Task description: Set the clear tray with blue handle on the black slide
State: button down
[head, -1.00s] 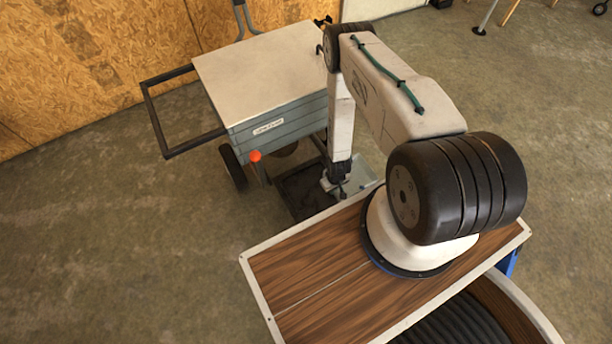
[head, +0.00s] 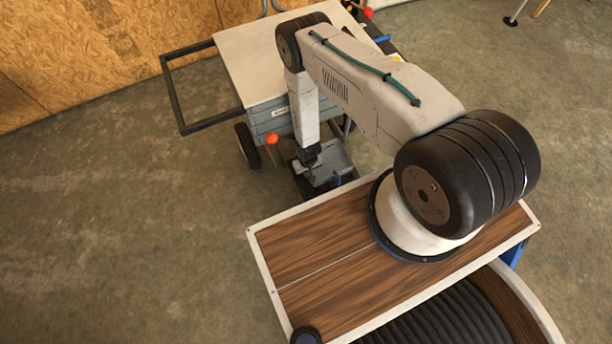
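The clear tray (head: 338,158) looks pale grey and see-through, low beside the cart, with a small blue handle (head: 337,179) at its near edge. My gripper (head: 313,178) points down at the tray's left part. It is small and dark, and I cannot tell whether its fingers are open or shut on the tray. A dark flat surface, apparently the black slide (head: 299,184), shows in a narrow strip at the left of the tray. The tray and my arm hide most of it. I cannot tell whether the tray touches it.
A cart (head: 245,62) with a pale top, grey-blue drawers and a black push handle (head: 175,95) stands just behind. An orange-red knob (head: 272,139) sticks out at its near side. Bare concrete floor (head: 120,230) lies open at the left.

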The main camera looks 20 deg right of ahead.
jog(key=shift+w+a+f, duration=0.1)
jog(key=shift+a+f, duration=0.1)
jog(key=shift+f, duration=0.7)
jog(key=shift+w+a+f, duration=0.1)
jog(key=shift+a+f, duration=0.05)
jog(key=shift+f, duration=0.75)
jog(key=shift+f, duration=0.15)
jog(key=c, duration=1.6)
grip_release()
jog(key=shift+c, duration=0.2)
notch_tip(320, 180, up, 12)
jog(key=shift+r, duration=0.25)
